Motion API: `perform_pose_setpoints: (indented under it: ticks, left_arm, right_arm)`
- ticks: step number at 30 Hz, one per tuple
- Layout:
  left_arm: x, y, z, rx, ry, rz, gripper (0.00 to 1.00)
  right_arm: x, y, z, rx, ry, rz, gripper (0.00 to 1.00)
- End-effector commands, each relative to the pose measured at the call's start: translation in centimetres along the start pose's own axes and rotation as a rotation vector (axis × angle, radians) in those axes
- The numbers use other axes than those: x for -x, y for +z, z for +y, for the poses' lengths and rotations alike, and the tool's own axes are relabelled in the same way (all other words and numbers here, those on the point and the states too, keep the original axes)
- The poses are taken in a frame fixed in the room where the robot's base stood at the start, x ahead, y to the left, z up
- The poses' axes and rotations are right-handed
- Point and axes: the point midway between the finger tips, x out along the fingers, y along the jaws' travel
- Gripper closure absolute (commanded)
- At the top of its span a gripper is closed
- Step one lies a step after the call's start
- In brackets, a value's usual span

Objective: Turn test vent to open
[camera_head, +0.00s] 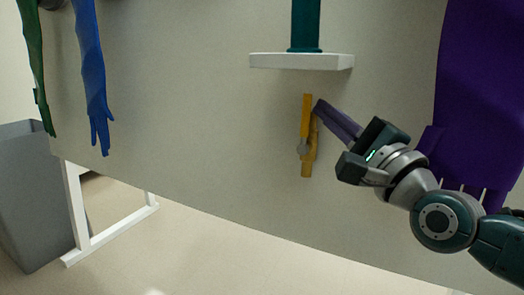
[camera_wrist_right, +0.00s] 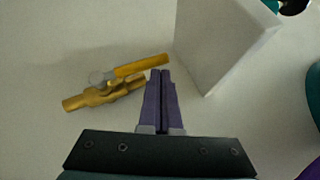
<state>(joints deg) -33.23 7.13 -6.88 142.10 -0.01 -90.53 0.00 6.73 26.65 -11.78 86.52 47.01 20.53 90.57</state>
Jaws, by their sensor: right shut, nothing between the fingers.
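The test vent is a small brass valve body (camera_head: 308,165) on the beige panel, below a white shelf. Its flat yellow lever (camera_head: 306,112) points up, roughly in line with the body, from a grey pivot (camera_head: 302,147). In the right wrist view the lever (camera_wrist_right: 145,66) and brass body (camera_wrist_right: 90,99) lie nearly parallel. My right gripper (camera_head: 319,106) is shut and empty, its purple fingertips just right of the lever's upper part. In the wrist view the fingertips (camera_wrist_right: 161,73) overlap the lever's edge; I cannot tell whether they touch. My left gripper is out of view.
The white shelf (camera_head: 300,62) juts out just above the lever and bears a teal column (camera_head: 305,25). A purple glove (camera_head: 480,90) hangs at right, behind my right arm. Blue (camera_head: 92,70) and green (camera_head: 34,65) gloves hang at left, near a grey bin (camera_head: 30,200).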

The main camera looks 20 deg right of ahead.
Motion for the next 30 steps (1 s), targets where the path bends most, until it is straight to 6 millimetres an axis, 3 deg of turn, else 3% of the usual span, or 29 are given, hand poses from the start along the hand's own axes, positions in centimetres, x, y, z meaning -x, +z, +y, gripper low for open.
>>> perform_pose_setpoints:
  ticks: [8,21,30]
  left_arm:
    - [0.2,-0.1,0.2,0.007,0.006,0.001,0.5]
    - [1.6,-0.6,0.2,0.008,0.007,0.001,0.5]
    - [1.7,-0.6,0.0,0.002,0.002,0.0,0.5]
  right_arm:
    - [0.5,0.0,0.0,0.0,0.001,0.0,1.0]
    - [8.2,0.0,0.0,0.001,0.004,0.001,1.0]
    - [10.0,0.0,0.0,0.0,0.0,0.0,1.0]
